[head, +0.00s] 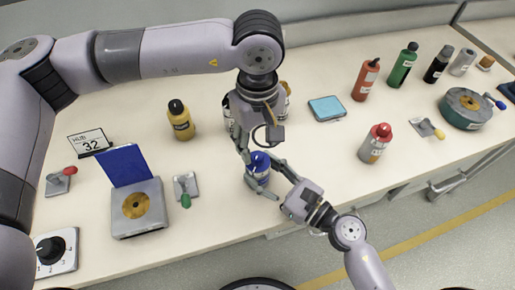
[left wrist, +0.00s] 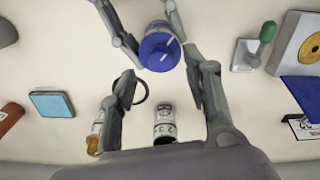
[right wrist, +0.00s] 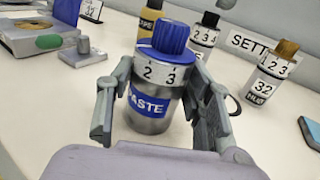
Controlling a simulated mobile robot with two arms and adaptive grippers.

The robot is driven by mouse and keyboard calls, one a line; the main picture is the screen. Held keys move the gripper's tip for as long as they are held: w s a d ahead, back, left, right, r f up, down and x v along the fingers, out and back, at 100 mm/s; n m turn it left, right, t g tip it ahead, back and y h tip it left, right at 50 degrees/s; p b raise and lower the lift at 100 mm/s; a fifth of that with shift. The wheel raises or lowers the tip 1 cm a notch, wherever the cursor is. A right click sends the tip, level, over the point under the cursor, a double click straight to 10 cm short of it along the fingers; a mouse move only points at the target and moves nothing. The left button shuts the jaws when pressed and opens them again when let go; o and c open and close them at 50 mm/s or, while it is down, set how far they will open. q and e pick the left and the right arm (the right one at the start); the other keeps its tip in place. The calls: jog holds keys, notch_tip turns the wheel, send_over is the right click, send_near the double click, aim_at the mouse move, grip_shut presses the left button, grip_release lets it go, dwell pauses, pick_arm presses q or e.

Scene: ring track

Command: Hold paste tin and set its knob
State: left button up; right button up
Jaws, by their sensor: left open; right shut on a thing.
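The paste tin (head: 262,180) is a silver can with a blue label and a blue ribbed knob (right wrist: 171,36), standing upright on the bench. In the right wrist view its number band shows 2 and 3 and its label (right wrist: 150,105) reads PASTE. My right gripper (right wrist: 160,100) is shut on the tin's body from the front, a finger on each side. My left gripper (head: 259,153) is open just above the tin, pointing down. In the left wrist view the blue knob (left wrist: 160,50) lies between and slightly beyond its fingertips, apart from them.
Behind the tin stand a tin marked HUB (right wrist: 265,80), another numbered tin (right wrist: 204,38) and a SETT... card (right wrist: 248,45). A yellow bottle (head: 181,120), a green-handled lever (head: 185,188) and a disc box (head: 138,215) are left. A blue pad (head: 327,108) and several bottles are right.

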aim_at(257, 155)
pick_arm(q)
jog(key=shift+f, duration=1.7)
jog(key=shift+c, duration=0.6)
grip_shut()
